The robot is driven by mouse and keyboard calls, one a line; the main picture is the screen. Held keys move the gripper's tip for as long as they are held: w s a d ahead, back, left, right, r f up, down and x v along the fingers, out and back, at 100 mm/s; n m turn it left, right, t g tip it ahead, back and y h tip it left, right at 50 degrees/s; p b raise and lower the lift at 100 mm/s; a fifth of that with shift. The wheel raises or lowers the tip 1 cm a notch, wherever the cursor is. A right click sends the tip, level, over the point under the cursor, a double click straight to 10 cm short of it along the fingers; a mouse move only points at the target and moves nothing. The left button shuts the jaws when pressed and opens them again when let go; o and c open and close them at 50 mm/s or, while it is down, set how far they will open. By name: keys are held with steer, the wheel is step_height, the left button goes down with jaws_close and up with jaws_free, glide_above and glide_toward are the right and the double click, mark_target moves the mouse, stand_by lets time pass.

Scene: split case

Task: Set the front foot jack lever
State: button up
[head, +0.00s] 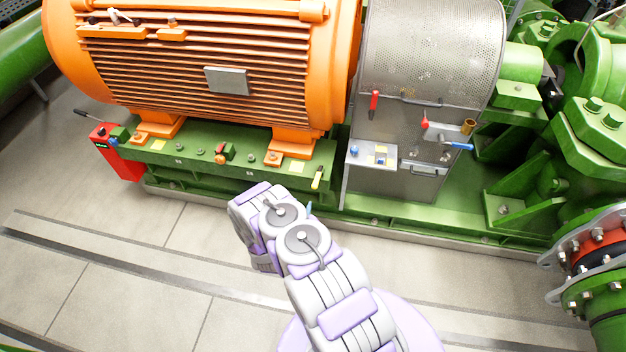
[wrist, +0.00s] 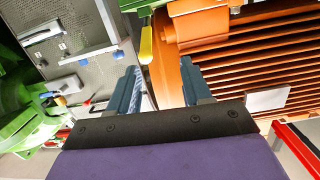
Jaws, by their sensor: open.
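A lever with a yellow handle (head: 317,178) stands at the right end of the green motor base, by the orange motor's foot. In the wrist view the yellow handle (wrist: 146,45) appears between and beyond my fingertips, nearer the left one, with no visible contact. My gripper (wrist: 160,66) is open and empty. In the head view my arm hides most of it. A red jack-like unit (head: 118,153) with a black-gripped lever (head: 87,114) stands at the base's left end. I cannot tell from markings which lever is the front foot jack's.
A small red-handled fitting (head: 221,152) sits mid-base. A perforated guard (head: 425,50) and a grey panel (head: 372,155) with levers stand right. Flanged green piping is far right. The tiled floor (head: 130,245) is clear at left.

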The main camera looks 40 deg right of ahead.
mark_target(317, 179)
steer(key=s+f+t+h, duration=0.1)
steer(key=s, duration=0.3)
steer(key=shift+n, duration=0.4)
steer(key=b+x, duration=0.3)
steer(key=x, duration=1.4)
steer(key=shift+w+d+f, duration=0.1)
steer(key=shift+d, duration=0.05)
steer(key=shift+c, duration=0.2)
jaws_close()
